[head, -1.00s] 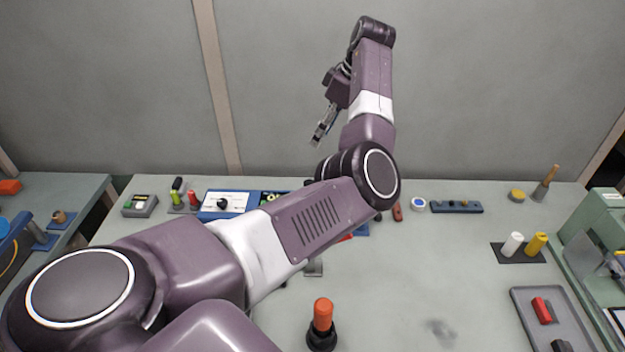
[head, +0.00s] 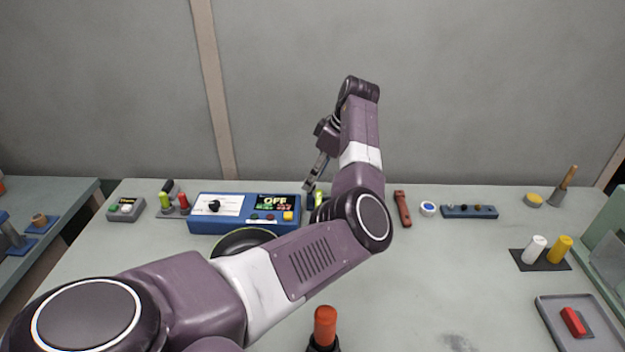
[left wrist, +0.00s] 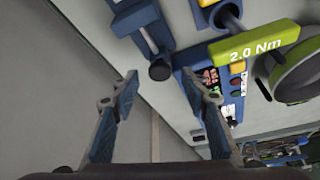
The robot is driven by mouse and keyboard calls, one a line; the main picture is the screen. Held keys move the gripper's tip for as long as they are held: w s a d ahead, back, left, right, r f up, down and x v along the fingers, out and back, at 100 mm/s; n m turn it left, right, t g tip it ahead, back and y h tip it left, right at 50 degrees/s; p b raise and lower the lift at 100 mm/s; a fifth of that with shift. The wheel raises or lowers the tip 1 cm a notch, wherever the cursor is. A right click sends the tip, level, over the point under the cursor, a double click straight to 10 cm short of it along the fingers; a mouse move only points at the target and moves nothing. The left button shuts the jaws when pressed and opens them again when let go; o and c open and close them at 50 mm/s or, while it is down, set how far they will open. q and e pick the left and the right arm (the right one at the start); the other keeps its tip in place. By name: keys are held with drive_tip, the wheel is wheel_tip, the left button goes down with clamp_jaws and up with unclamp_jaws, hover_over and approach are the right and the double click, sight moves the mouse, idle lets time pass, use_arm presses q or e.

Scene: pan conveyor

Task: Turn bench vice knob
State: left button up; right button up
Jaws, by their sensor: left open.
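A blue bench fixture with a grey bar, apparently the vice, shows in the left wrist view (left wrist: 130,17). A dark round knob (left wrist: 160,71) sits at the bar's end. My left gripper (head: 310,186) is open and empty, low over the back of the bench, beside the blue control box. In the left wrist view its two fingers (left wrist: 160,76) stand wide apart. The knob appears between the fingertips in the picture; I cannot tell how far beyond them it is. In the head view my arm hides most of the fixture. My right gripper is not in view.
The blue control box (head: 203,226) reads OFF. A dark pan (head: 240,240) lies in front of it, partly behind my arm. A green "2.0 Nm" label (left wrist: 254,50) is close by. A red-topped post (head: 325,325) stands at the front. The bench's middle right is clear.

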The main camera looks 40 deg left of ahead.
use_arm(q)
drive_tip(key=shift+x, duration=0.9)
drive_tip(key=shift+c, duration=0.7)
